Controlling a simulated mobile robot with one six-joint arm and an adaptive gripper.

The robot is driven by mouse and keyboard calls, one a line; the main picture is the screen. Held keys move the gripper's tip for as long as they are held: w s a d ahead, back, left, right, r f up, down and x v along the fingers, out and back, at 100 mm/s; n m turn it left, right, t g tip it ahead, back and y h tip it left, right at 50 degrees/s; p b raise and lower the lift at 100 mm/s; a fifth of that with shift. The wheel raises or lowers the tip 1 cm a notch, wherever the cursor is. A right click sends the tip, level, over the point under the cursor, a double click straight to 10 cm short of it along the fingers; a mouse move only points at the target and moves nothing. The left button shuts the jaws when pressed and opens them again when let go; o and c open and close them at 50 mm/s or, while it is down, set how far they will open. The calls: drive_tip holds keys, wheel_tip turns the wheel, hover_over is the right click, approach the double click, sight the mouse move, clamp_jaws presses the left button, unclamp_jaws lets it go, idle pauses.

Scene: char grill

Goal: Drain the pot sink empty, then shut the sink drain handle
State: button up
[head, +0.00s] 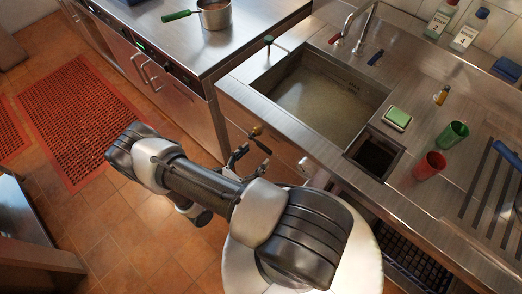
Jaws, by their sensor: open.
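The pot sink (335,70) is a large steel basin set in the counter at the upper right of the head view. Murky brownish water (322,98) appears to cover its bottom; its depth cannot be told. A small lever with a brass-coloured end (257,130) sticks out below the sink's front edge and looks like the sink drain handle. Whether it is turned open or shut is unclear. My gripper (250,154) is open and empty, just below this lever in the picture. Contact between them cannot be told.
A small dark basin (375,153) sits right of the sink. A green sponge (397,117), a green cup (453,134) and a red cup (430,165) stand on the counter. A pot (214,14) rests on the left counter. The tiled floor (110,235) is open at left.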

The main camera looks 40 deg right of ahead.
sight(263, 149)
drive_tip(key=shift+w+d, duration=0.2)
drive_tip(key=shift+d, duration=1.85)
drive_tip(key=shift+c, duration=0.2)
drive_tip(key=c, duration=1.2)
